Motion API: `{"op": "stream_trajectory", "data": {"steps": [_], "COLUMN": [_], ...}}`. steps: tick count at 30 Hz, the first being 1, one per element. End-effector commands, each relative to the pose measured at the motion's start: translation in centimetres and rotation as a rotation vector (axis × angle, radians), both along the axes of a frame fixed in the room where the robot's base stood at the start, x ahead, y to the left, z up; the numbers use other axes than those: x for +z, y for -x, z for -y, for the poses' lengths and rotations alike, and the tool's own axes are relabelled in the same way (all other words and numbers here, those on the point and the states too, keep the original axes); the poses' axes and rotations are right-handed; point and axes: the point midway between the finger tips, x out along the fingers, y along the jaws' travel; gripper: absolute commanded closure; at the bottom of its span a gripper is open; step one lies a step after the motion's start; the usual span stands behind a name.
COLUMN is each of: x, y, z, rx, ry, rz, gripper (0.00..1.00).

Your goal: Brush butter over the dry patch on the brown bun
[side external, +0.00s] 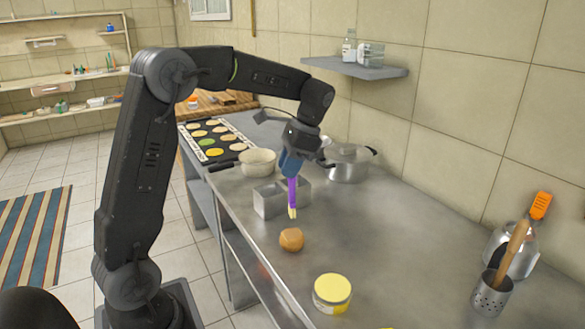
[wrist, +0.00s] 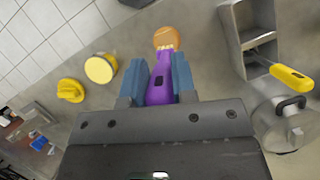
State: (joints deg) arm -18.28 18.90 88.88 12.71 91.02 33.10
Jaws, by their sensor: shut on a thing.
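The brown bun (side external: 291,239) sits on the steel counter, and it also shows at the top of the wrist view (wrist: 166,36). My gripper (side external: 291,162) is shut on a brush with a purple handle (side external: 292,190). The purple handle lies between the blue fingers in the wrist view (wrist: 160,85). The brush's pale bristles point down, a little above and behind the bun in the side view. In the wrist view the bristles overlap the bun; I cannot tell if they touch it. A tub of yellow butter (side external: 332,291) stands in front of the bun. I cannot make out the dry patch.
A grey metal box (side external: 270,203) stands close behind the brush, with a pale bowl (side external: 257,162) and a lidded pot (side external: 348,163) beyond. A perforated utensil holder (side external: 491,295) and kettle stand at the right. The counter right of the bun is clear.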

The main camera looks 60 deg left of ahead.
Motion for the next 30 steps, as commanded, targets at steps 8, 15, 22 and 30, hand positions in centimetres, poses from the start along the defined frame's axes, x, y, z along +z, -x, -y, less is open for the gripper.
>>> {"op": "stream_trajectory", "data": {"steps": [8, 15, 22, 30], "x": [-1.7, -3.7, -4.5, -4.6], "y": [0.0, 0.0, 0.0, 0.0], "z": [0.0, 0.0, 0.0, 0.0], "rx": [0.000, 0.000, 0.000, 0.000], "ry": [0.002, 0.001, 0.000, 0.000], "rz": [-0.003, -0.001, 0.000, 0.001], "gripper": [0.99, 0.99, 0.99, 0.99]}}
